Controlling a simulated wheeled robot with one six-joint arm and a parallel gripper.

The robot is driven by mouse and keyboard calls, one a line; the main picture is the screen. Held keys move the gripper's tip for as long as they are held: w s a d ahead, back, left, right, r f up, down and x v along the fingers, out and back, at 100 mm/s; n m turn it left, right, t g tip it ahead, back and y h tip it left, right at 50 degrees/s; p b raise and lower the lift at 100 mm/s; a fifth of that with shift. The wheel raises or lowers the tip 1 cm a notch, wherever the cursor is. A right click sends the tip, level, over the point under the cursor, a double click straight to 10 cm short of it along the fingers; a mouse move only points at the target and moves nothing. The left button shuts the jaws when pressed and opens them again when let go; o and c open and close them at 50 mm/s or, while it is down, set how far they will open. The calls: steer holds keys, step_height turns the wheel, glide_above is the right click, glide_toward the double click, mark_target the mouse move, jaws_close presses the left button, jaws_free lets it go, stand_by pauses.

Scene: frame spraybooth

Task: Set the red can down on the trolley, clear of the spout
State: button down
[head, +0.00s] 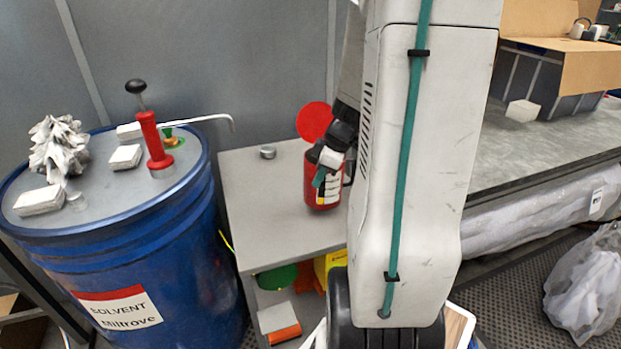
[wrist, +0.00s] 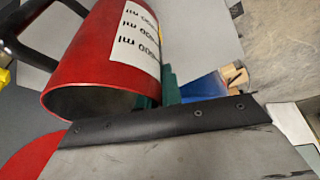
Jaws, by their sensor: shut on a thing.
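The red can (head: 325,191), with a white label and black handle, is upright over the grey trolley top (head: 262,205). I cannot tell whether its base touches the trolley. Its round red lid (head: 314,121) stands raised open. My gripper (head: 321,176) is shut on the can; my arm hides part of both. In the wrist view the can (wrist: 85,62) and its open dark mouth fill the upper left, with teal fingers (wrist: 165,88) against its side. The spout (head: 215,117) is a thin white pipe from the drum pump, ending left of the can and apart from it.
A blue solvent drum (head: 185,215) with a red hand pump (head: 152,140), white blocks and crumpled rag on top stands left. A small metal cap (head: 267,152) sits at the trolley's back. The trolley's left and front top is clear. A bench (head: 500,150) is at right.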

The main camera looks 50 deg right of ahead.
steer(key=shift+w+d+f, duration=0.3)
steer(key=shift+d+f, duration=0.05)
steer(key=shift+f, duration=0.25)
steer(key=shift+w+d+f, duration=0.35)
steer(key=shift+f, duration=0.3)
steer(key=shift+w+d+f, duration=0.3)
steer(key=shift+d+f, duration=0.05)
steer(key=shift+f, duration=0.35)
steer(key=c, duration=1.6)
jaws_free()
steer(key=shift+o, duration=0.2)
